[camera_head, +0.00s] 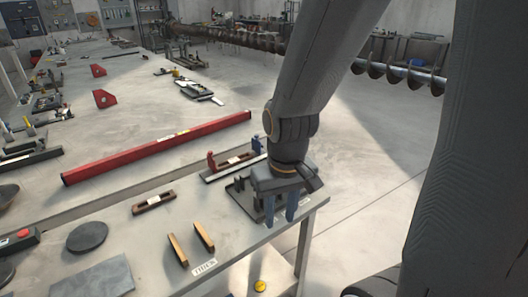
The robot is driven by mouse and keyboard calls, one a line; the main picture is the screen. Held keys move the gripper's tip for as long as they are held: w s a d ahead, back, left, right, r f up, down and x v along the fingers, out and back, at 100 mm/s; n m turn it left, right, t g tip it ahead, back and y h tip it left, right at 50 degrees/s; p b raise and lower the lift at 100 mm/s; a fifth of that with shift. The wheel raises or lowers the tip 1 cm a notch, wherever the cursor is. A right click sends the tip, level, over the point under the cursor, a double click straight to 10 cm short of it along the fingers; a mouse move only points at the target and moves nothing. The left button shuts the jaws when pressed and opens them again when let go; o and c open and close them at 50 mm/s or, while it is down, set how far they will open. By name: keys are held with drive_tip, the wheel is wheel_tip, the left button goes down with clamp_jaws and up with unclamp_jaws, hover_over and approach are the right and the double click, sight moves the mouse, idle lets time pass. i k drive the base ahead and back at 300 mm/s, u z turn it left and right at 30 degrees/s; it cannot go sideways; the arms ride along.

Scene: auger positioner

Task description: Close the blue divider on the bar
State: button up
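A short bar (232,166) lies on the near grey table at its back right, with a white label on top. A small red piece (211,160) stands at its left end. A small blue piece (257,144), likely the blue divider, stands at its right end, partly beside my arm. Whether it is raised or lowered is too small to tell. My gripper (280,208) points down at the table's right edge, to the front right of the bar. Its two blue-grey fingers are apart with nothing between them.
A dark stand (240,192) sits close left of my gripper. A long red beam (160,147) lies behind the bar. Two wooden blocks (203,237), a dark disc (87,236) and a small wooden-ended level (153,202) lie on the near table.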

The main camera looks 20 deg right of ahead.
sight(256, 144)
drive_tip(key=k, duration=0.25)
drive_tip(key=z, duration=1.35)
drive_tip(key=i, duration=0.75)
drive_tip(key=u, duration=1.45)
